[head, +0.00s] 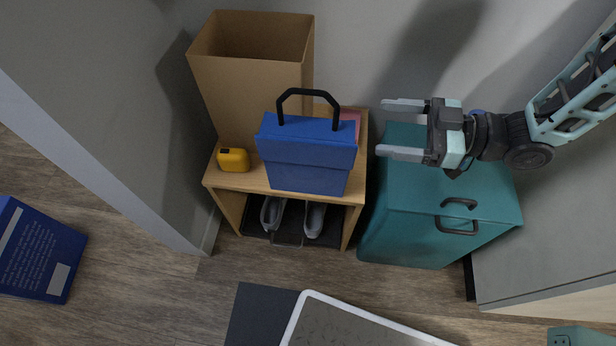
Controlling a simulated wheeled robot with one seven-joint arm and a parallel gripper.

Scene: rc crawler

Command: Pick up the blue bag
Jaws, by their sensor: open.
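The blue bag (308,165) stands upright on a small wooden shelf unit (357,190). Its black handle (308,92) arches up from its top. My gripper (385,129) is open and empty, with its two fingers pointing left. In the picture it is to the right of the bag, over the teal case, apart from the bag and its handle. Something red or pink shows partly behind the bag's right side.
A tall open cardboard box (240,90) stands behind the bag. A yellow object (233,160) sits to its left. A teal case (425,215) stands right of the shelf. Shoes (314,219) sit below. A blue box (40,250) is at far left. Walls are close.

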